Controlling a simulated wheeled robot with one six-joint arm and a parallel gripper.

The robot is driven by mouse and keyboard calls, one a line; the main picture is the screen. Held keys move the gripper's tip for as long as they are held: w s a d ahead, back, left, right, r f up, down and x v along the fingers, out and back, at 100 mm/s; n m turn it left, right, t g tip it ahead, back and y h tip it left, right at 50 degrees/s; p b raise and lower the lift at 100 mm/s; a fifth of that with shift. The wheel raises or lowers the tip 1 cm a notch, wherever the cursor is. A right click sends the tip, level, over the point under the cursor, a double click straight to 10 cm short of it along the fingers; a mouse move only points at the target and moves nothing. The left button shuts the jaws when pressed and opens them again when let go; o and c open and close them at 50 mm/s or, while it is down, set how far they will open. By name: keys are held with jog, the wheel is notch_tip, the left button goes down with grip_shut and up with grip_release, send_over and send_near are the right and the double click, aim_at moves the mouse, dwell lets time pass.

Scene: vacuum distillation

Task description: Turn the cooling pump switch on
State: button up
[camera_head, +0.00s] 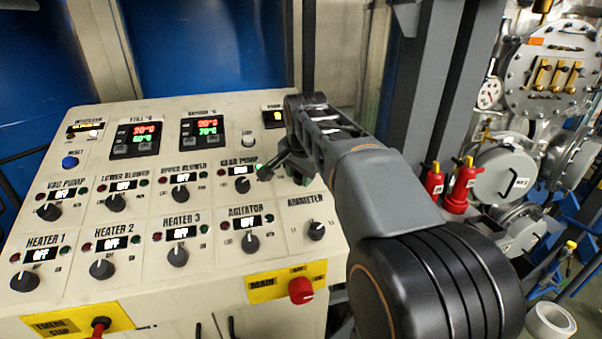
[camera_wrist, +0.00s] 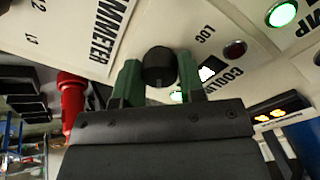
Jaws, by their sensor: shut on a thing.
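The cooling pump switch is a black rotary knob (camera_wrist: 158,66) on the sloped panel, beside a partly covered label that reads "COOLI...". In the wrist view my gripper (camera_wrist: 160,78) has its green fingers closed on either side of this knob. The switch's red lamp (camera_wrist: 235,49) looks dark. Its display (camera_wrist: 207,73) and a pale bright spot, perhaps its other lamp, are partly covered by a finger, so I cannot read its state. In the head view my gripper (camera_head: 277,168) is at the panel's right side and my arm hides the switch.
The control panel (camera_head: 136,258) bears several similar knobs. The gear pump knob (camera_head: 242,185) is just left of my gripper, and the ammeter knob (camera_head: 316,231) is below. A red main switch (camera_head: 301,291) sticks out lower down. Red fittings (camera_head: 461,185) stand right of my arm.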

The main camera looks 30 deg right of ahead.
jog(key=o, duration=0.9)
jog(key=v, duration=1.4)
jog(key=shift+f, duration=0.1)
